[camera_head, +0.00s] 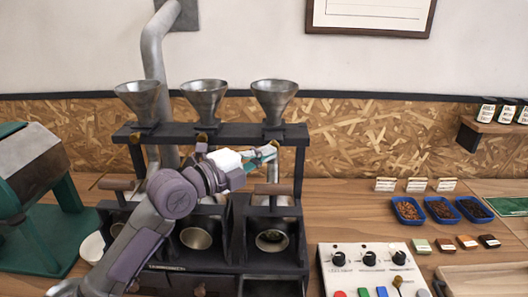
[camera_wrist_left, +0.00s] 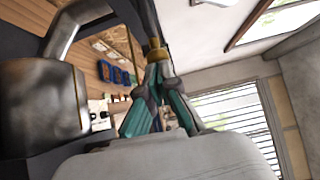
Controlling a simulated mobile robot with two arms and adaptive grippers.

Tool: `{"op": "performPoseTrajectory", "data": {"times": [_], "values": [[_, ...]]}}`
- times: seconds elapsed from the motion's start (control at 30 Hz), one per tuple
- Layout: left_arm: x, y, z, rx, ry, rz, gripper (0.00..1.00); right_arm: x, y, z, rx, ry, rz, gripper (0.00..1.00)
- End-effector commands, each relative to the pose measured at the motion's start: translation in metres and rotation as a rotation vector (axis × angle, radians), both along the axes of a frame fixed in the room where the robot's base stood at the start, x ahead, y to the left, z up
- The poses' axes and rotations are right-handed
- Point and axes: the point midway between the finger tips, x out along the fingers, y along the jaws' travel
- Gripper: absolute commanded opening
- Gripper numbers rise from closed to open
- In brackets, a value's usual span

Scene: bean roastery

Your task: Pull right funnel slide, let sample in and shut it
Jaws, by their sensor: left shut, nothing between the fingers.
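The right funnel (camera_head: 274,98) is a grey metal cone seated on the dark rack bar (camera_head: 235,131). My left gripper (camera_head: 272,151) is just below that bar under the right funnel, with its teal fingers shut and empty. In the left wrist view the fingertips (camera_wrist_left: 157,62) come together at a small brass piece (camera_wrist_left: 154,44); I cannot tell whether they touch it. The right funnel's slide is not clearly visible behind the gripper in the head view. Below, the right roaster bay holds a round metal cup (camera_head: 271,240) with dark contents. My right gripper is not in view.
Middle funnel (camera_head: 204,97) and left funnel (camera_head: 140,98) stand on the same bar. A wooden handle (camera_head: 273,189) sits below my gripper. A control panel (camera_head: 372,270), blue bean trays (camera_head: 441,209) and a green machine (camera_head: 45,205) flank the roaster.

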Motion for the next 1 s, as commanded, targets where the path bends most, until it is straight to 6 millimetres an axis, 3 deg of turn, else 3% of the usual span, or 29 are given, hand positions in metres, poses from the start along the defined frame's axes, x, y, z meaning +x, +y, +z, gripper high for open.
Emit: {"op": "performPoseTrajectory", "data": {"times": [0.23,0.53,1.0], "values": [[0.002,0.000,-0.001,0.000,0.000,0.000,0.00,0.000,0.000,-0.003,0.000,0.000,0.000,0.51],[0.037,0.000,-0.004,0.002,-0.002,0.000,0.00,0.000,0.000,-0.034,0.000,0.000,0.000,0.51],[0.043,0.002,0.002,-0.001,-0.005,0.006,0.00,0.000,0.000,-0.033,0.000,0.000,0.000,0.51]]}}
